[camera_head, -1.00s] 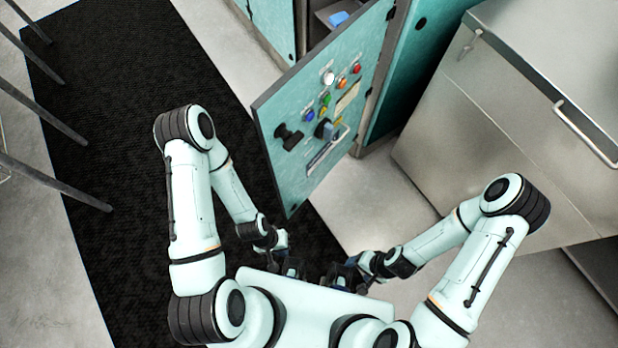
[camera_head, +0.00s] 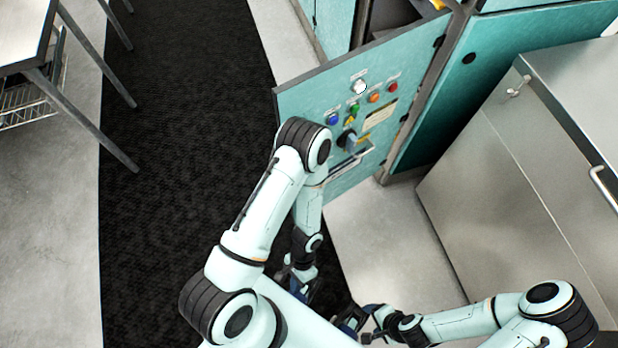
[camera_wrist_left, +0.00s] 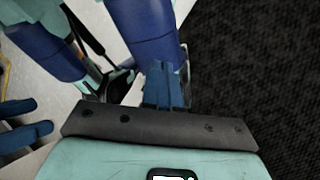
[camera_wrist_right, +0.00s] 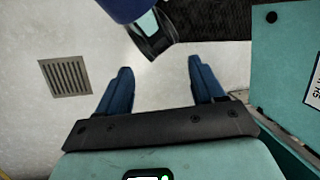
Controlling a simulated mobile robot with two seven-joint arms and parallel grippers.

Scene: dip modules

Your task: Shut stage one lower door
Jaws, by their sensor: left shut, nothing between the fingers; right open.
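The teal door (camera_head: 345,85) stands swung open from the cabinet in the head view. It carries coloured buttons, a dark rotary knob (camera_head: 347,139) and a bar handle (camera_head: 350,163). My left arm covers its lower left part. My left gripper (camera_head: 301,284) is low in front of the door, apart from it; in the left wrist view its blue fingers (camera_wrist_left: 165,88) are together and empty. My right gripper (camera_head: 352,320) is lower right of the left one; in the right wrist view its fingers (camera_wrist_right: 160,85) are apart with only floor between. A teal panel (camera_wrist_right: 286,65) shows at right there.
A steel cabinet (camera_head: 500,160) with handles stands to the right of the teal cabinet (camera_head: 500,70). A black mat (camera_head: 190,150) covers the floor at left, beside a table (camera_head: 22,35) with metal legs. A floor grate (camera_wrist_right: 65,76) shows in the right wrist view.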

